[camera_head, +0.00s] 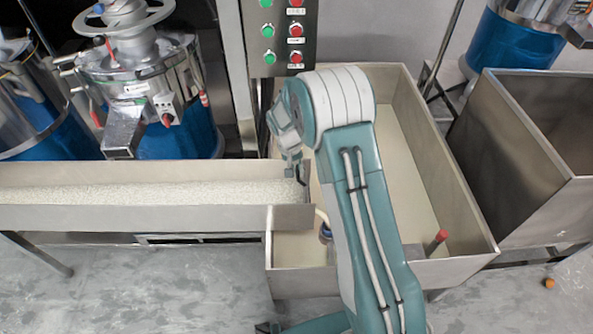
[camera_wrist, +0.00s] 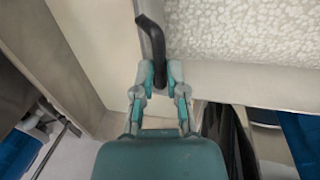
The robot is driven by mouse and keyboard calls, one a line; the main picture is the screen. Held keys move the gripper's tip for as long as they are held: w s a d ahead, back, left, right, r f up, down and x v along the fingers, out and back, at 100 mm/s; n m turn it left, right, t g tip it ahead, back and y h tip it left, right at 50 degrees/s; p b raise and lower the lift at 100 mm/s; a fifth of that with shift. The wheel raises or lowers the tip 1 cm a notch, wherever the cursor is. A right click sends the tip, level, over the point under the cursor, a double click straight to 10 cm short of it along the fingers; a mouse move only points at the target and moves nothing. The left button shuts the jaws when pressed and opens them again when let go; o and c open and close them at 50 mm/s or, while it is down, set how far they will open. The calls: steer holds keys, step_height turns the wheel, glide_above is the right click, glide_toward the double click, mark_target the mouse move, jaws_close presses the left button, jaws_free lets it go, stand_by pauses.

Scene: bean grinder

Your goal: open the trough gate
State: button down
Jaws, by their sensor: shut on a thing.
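The long metal trough (camera_head: 130,217) with pale grainy material (camera_head: 150,193) runs in from the left in the head view. Its right end reaches over the large metal bin (camera_head: 440,150). My gripper (camera_head: 298,172) is at that end, and my arm hides part of it. In the wrist view, my gripper (camera_wrist: 159,78) is shut on a black bent handle (camera_wrist: 153,40) at the corner of the trough, with the grainy material beyond it. The gate plate itself is hard to make out, and I cannot tell whether it is open.
A control panel (camera_head: 282,45) with green and red buttons stands behind the bin. A blue and steel grinder (camera_head: 180,130) is behind the trough. A second metal bin (camera_head: 540,140) is at the right. A red-handled tool (camera_head: 436,241) leans at the bin's front. Bare floor (camera_head: 120,285) lies in front.

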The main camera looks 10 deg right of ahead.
steer(key=shift+w+r, duration=0.1)
steer(key=shift+r, duration=0.1)
steer(key=c, duration=1)
jaws_free()
steer(key=shift+a, duration=0.1)
steer(key=shift+o, duration=0.2)
step_height(320, 180, up, 12)
steer(key=a, duration=0.2)
steer(key=shift+w+a+f, duration=0.15)
steer(key=shift+w+f, duration=0.05)
